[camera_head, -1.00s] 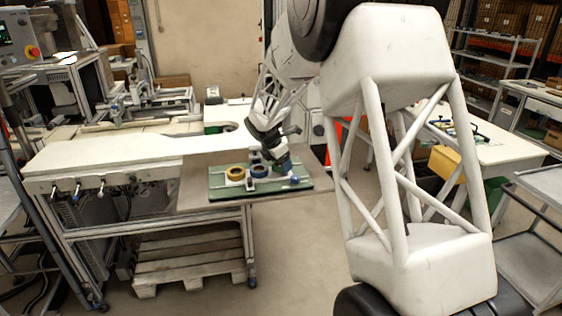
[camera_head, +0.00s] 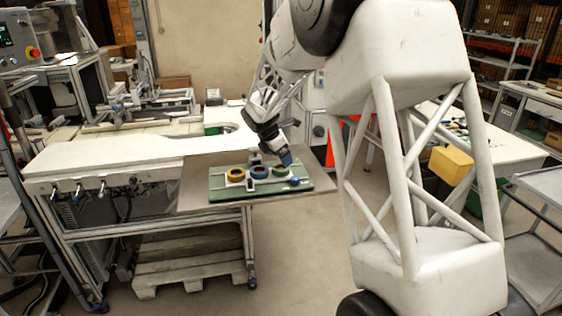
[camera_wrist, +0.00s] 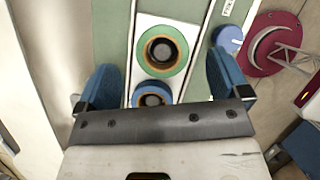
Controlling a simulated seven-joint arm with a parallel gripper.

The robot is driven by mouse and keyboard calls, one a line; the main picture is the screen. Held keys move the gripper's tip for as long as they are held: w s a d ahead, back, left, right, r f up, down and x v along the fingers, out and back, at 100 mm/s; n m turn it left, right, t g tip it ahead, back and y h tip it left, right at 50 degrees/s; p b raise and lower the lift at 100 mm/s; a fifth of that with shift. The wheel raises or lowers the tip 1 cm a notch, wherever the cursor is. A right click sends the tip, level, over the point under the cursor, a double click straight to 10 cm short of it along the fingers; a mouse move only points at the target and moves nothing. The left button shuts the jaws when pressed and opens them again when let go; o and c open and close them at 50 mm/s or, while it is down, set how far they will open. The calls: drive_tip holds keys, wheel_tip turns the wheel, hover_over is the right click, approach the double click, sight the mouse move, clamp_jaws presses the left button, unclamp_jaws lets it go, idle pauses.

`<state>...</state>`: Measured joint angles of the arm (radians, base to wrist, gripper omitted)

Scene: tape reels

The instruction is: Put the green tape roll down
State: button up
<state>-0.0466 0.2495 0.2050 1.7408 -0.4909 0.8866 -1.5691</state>
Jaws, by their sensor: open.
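The green tape roll (camera_wrist: 182,62) lies flat on a white pad on the green board (camera_wrist: 111,38), its dark hole facing up; it also shows at the right of the board in the head view (camera_head: 280,173). My gripper (camera_wrist: 160,64) is open above the board, its blue fingers spread wide on either side of the roll and apart from it. The head view shows my gripper (camera_head: 286,159) raised above the green roll. The blue tape roll (camera_wrist: 152,85) lies beside the green one, partly hidden by my gripper. A yellow roll (camera_head: 236,175) sits at the left.
A blue round knob (camera_wrist: 230,38) stands on the board close to my right-hand finger. A maroon round thing (camera_wrist: 262,66) lies beyond the board's edge in the wrist view. The board rests on a grey-brown tabletop (camera_head: 196,200) whose front edge is close.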

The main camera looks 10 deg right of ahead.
drive_tip(key=v, duration=0.9)
drive_tip(key=shift+r, duration=0.25)
drive_tip(key=shift+a, duration=0.1)
drive_tip(key=shift+s, duration=0.1)
drive_tip(key=s+d+r+m+y, duration=0.15)
drive_tip(key=s+m, duration=0.25)
drive_tip(key=s, duration=0.5)
drive_tip(key=s+r+m, duration=0.3)
drive_tip(key=s+m, duration=0.1)
drive_tip(key=s, duration=0.5)
drive_tip(key=s+r+m+y, duration=0.1)
drive_tip(key=s+r+m, duration=0.15)
drive_tip(key=s, duration=0.65)
drive_tip(key=s+f+m, duration=0.2)
drive_tip(key=s+m, duration=0.2)
drive_tip(key=s, duration=0.4)
drive_tip(key=s+f+m+y, duration=0.1)
drive_tip(key=s+f+m, duration=0.1)
drive_tip(key=s, duration=0.7)
drive_tip(key=s+f+m+t, duration=0.1)
drive_tip(key=s+f+m, duration=0.1)
drive_tip(key=s+m, duration=0.3)
drive_tip(key=s, duration=0.3)
drive_tip(key=shift+s+f+m+y, duration=0.2)
drive_tip(key=shift+m+y, duration=0.15)
